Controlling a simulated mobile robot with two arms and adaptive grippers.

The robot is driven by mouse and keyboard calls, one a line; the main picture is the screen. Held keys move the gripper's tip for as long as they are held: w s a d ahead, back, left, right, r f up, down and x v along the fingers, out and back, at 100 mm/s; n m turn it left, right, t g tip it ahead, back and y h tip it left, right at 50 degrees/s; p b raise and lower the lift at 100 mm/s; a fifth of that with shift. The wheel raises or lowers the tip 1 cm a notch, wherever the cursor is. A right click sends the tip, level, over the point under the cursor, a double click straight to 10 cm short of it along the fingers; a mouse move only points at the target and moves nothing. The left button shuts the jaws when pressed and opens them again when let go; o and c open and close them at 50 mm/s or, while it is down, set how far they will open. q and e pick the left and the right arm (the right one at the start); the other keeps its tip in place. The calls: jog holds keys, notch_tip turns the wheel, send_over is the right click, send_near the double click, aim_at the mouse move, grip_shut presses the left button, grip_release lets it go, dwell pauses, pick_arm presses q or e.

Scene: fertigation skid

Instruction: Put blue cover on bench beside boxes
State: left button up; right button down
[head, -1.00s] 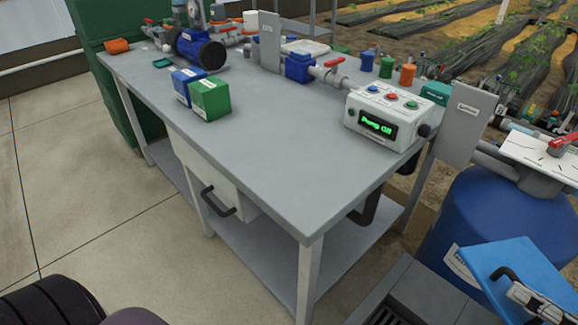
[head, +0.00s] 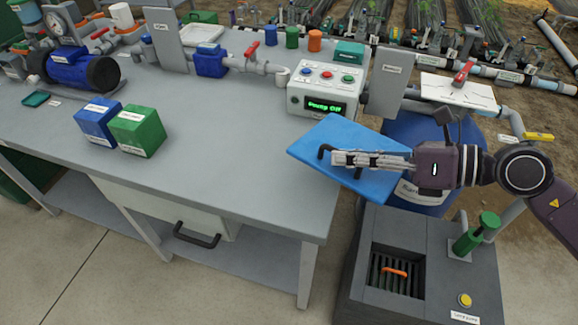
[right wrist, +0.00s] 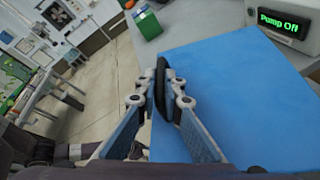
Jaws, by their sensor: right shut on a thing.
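The blue cover (head: 348,132) is a flat panel with a black handle (right wrist: 161,88). My right gripper (head: 335,158) is shut on that handle, and the grip also shows in the right wrist view (right wrist: 161,95). In the head view the cover overlaps the bench's right end and the blue barrel; its height above the bench is hard to tell. The grey bench (head: 220,150) carries a blue box (head: 97,121) and a green box (head: 138,131) side by side, left of the cover and apart from it. My left gripper is not in view.
The bench top between the green box and the cover is clear. A control box (head: 322,88) reading "Pump Off" stands behind the cover. A blue pump (head: 72,68) and valve piping (head: 230,62) line the back. A grey unit (head: 430,255) stands right of the bench.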

jog(key=w+a+r+n+g+p, duration=0.2)
jog(key=a+r+n+g+p, duration=0.2)
jog(key=a+r+p, duration=0.6)
jog(key=shift+y, duration=0.5)
jog(key=f, duration=1.4)
jog(key=a+f+b, duration=0.1)
jog(key=f, duration=0.6)
jog(key=shift+s+a+f, duration=0.1)
jog(key=shift+s+f, duration=0.1)
jog(key=shift+s, duration=0.1)
jog(key=c, duration=2.1)
grip_release()
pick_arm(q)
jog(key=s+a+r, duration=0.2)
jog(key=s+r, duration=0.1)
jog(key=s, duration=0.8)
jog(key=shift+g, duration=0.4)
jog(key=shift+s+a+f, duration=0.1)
pick_arm(e)
jog(key=b+v, duration=0.2)
jog(key=v, duration=0.9)
jog(key=shift+w+b, duration=0.1)
jog(key=shift+b, duration=0.25)
jog(key=shift+d+r, duration=0.25)
jog(key=shift+d, duration=0.25)
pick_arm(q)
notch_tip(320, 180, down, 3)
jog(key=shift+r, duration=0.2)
